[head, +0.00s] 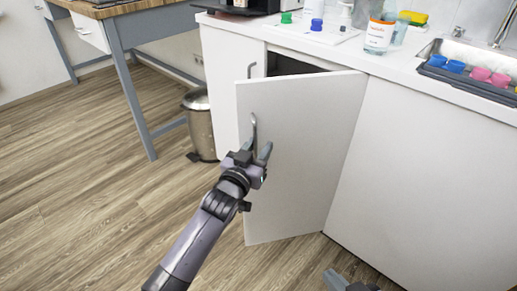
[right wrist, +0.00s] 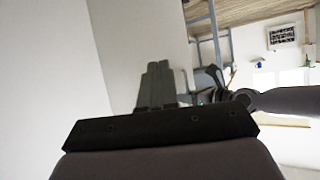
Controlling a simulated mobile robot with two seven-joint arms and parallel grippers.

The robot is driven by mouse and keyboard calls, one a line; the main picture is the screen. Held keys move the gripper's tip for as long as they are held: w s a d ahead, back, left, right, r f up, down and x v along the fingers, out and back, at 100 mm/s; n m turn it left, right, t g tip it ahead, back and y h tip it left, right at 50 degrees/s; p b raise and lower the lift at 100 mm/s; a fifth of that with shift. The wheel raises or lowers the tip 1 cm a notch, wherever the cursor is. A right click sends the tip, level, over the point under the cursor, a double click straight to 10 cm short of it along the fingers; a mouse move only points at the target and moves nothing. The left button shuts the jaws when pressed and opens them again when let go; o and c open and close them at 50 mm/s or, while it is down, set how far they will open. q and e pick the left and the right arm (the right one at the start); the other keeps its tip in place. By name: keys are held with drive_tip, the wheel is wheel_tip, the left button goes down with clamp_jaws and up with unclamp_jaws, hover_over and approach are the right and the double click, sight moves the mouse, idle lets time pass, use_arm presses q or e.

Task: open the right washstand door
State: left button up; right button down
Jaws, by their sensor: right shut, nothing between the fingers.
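The right washstand door (head: 305,150) is white and stands partly open, swung outward from its right edge. A dark gap shows above it. Its grey bar handle (head: 253,128) is near its upper left edge. My left gripper (head: 256,152) is at the handle's lower end, its fingers apart with the handle between them; firm contact is not clear. My right gripper (head: 338,278) is low at the bottom edge of the head view, away from the handle. In the right wrist view its fingers (right wrist: 158,78) are together and empty, in front of a pale surface.
The left washstand door (head: 225,85) is shut. A metal bin (head: 199,120) stands left of the washstand, near a table (head: 150,22). The floor at left is clear.

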use_arm(q)
drive_tip(key=shift+s+a+p, duration=0.3)
drive_tip(key=shift+s, duration=0.2)
drive_tip(key=p+v, duration=0.2)
drive_tip(key=v, duration=0.4)
drive_tip(key=shift+d, duration=0.1)
use_arm(e)
drive_tip(key=shift+s+d+f+m+h, duration=0.15)
drive_tip(key=shift+s+d+f, duration=0.1)
drive_tip(key=shift+d, duration=0.2)
drive_tip(key=shift+s+d+f+m+h, duration=0.15)
drive_tip(key=shift+d+f, duration=0.05)
drive_tip(key=shift+d, duration=0.2)
